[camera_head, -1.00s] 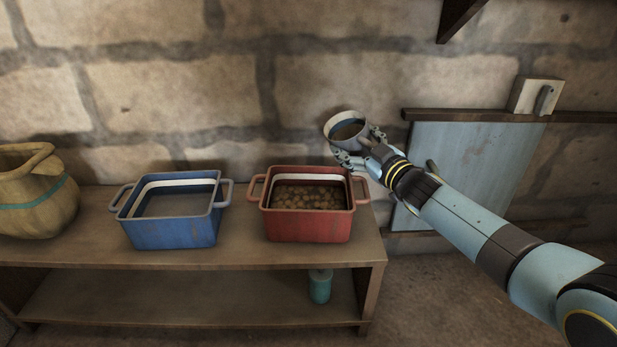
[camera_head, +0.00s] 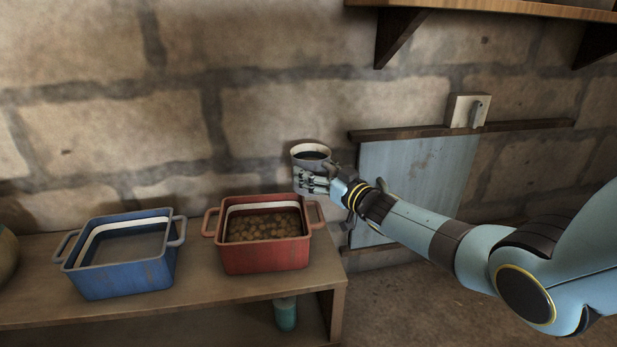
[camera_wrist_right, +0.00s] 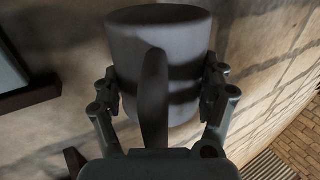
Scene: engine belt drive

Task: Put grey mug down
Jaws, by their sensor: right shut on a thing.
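The grey mug (camera_head: 312,158) is in the head view, near the stone wall and above the right end of the shelf. It is about upright, with a dark inside. My right gripper (camera_head: 313,182) is shut on it and holds it off the shelf, up and to the right of the red pot. In the right wrist view the mug (camera_wrist_right: 165,62) sits between the two fingers of my right gripper (camera_wrist_right: 165,85), with its handle facing the palm. My left gripper is not in view.
The shelf (camera_head: 215,294) carries a red pot (camera_head: 265,258) with round brown things in it and a blue pot (camera_head: 125,277). A teal jar (camera_head: 286,314) stands below. A wooden wall shelf (camera_head: 500,8) is at the top right. A blue-grey panel (camera_head: 415,175) leans behind my right arm.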

